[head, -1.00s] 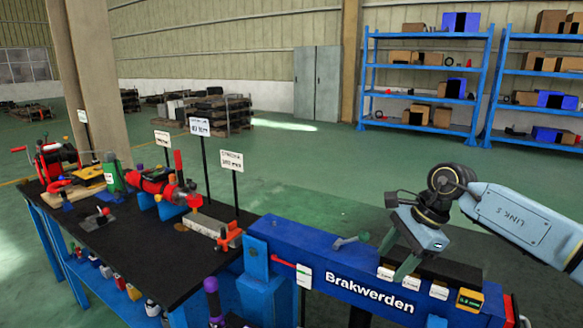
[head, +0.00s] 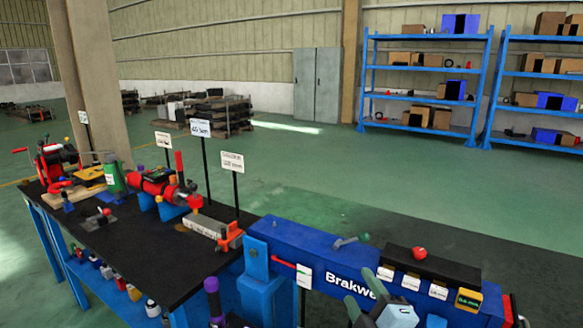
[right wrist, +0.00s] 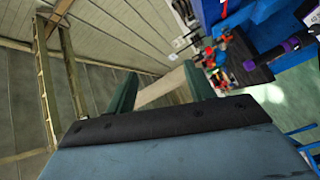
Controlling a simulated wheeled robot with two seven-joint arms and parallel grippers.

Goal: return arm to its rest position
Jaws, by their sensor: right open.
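My left gripper is in neither view.
A black-topped workbench (head: 125,250) with red tools and signs stands at the left. A red knob (head: 419,253) sits on a black block on the beam. Blue shelves (head: 420,65) stand far back. The green floor (head: 330,160) between is clear.

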